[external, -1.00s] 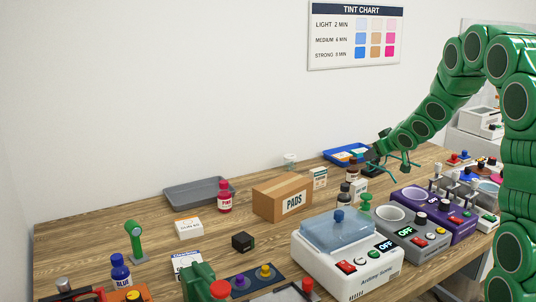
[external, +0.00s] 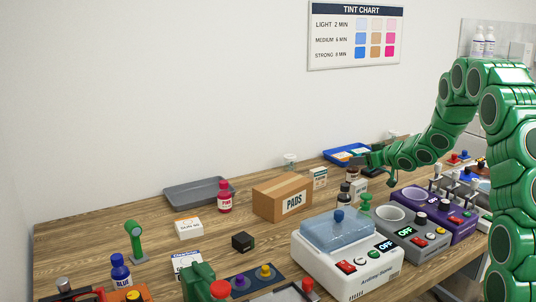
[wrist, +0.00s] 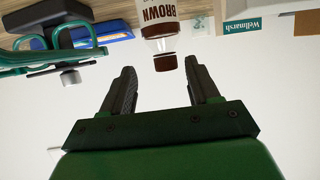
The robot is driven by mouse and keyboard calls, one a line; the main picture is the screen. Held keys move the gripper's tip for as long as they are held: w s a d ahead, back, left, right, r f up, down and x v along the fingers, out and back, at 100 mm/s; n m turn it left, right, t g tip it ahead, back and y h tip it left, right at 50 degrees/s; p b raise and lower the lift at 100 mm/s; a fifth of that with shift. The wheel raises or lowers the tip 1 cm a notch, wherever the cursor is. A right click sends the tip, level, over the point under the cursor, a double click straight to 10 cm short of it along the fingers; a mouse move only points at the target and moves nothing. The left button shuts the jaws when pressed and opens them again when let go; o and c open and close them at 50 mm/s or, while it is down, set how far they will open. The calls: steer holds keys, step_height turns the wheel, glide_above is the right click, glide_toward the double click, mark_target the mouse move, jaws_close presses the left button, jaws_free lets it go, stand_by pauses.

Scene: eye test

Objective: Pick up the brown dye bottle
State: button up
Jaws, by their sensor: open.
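The brown dye bottle (wrist: 160,28) has a white label reading BROWN and a dark brown cap. In the wrist view it shows upside down at the top, with its cap between the two fingertips in the picture; I cannot tell how deep it lies between them. In the external view the bottle (external: 353,174) stands at the back of the bench, its top partly covered by my gripper (external: 363,161). My gripper (wrist: 159,68) is open, with nothing held and a gap on both sides of the cap.
A green-handled stand (wrist: 40,55) and a blue tray (wrist: 110,36) are left of the fingers in the wrist view. Another dark-capped bottle (external: 344,196) stands in front. The PADS carton (external: 270,203) is to the left.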

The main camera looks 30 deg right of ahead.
steer(key=shift+w+a+f, duration=0.3)
steer(key=shift+w+f, duration=0.3)
steer(key=shift+w, duration=0.15)
steer(key=shift+x, duration=1.95)
steer(key=shift+s+a+f, duration=0.1)
steer(key=shift+a, duration=0.1)
jaws_close()
steer(key=shift+r, duration=0.55)
step_height(320, 180, up, 2)
steer(key=shift+r, duration=0.2)
steer(key=s+a+r, duration=0.4)
steer(key=s+r, duration=0.5)
steer(key=s, duration=0.4)
steer(key=shift+r, duration=0.3)
